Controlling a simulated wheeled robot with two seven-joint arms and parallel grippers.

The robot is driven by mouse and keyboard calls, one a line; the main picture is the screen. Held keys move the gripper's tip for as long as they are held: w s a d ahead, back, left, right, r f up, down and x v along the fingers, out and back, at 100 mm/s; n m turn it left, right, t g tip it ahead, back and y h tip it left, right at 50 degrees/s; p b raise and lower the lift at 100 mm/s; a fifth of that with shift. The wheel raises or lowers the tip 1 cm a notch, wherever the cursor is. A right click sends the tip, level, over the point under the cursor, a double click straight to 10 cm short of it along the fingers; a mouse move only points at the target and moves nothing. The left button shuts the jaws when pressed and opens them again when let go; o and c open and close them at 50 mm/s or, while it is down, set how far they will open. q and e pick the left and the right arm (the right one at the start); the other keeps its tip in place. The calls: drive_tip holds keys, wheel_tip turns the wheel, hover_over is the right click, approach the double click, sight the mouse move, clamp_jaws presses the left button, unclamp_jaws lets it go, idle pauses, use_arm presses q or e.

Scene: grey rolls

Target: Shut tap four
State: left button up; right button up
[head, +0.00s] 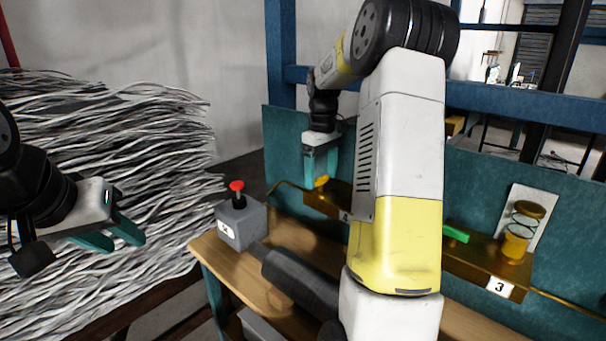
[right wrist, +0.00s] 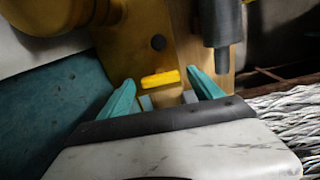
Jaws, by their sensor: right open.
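A small yellow tap handle (head: 322,182) sits on a brown block (head: 318,201) at the back of the bench, just below my right gripper (head: 321,160). A pale label (head: 345,215) below it is mostly hidden by my right arm, and I cannot read its number. In the right wrist view the yellow handle (right wrist: 160,78) lies crosswise between the two teal fingertips of my right gripper (right wrist: 160,76), which are open. I cannot tell whether they touch it. My left gripper (head: 118,237) is open and empty at the left, away from the bench.
A grey box with a red button (head: 237,187) stands on the wooden bench (head: 215,252). Stacked grey strands (head: 120,160) fill the left. My right arm hides the middle.

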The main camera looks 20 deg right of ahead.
drive_tip(key=c, duration=1.4)
drive_tip(key=shift+m, duration=0.4)
drive_tip(key=m, duration=0.3)
drive_tip(key=shift+m, duration=0.3)
drive_tip(key=m, duration=0.4)
drive_tip(key=shift+m, duration=0.3)
drive_tip(key=m, duration=0.4)
drive_tip(key=shift+m, duration=2.2)
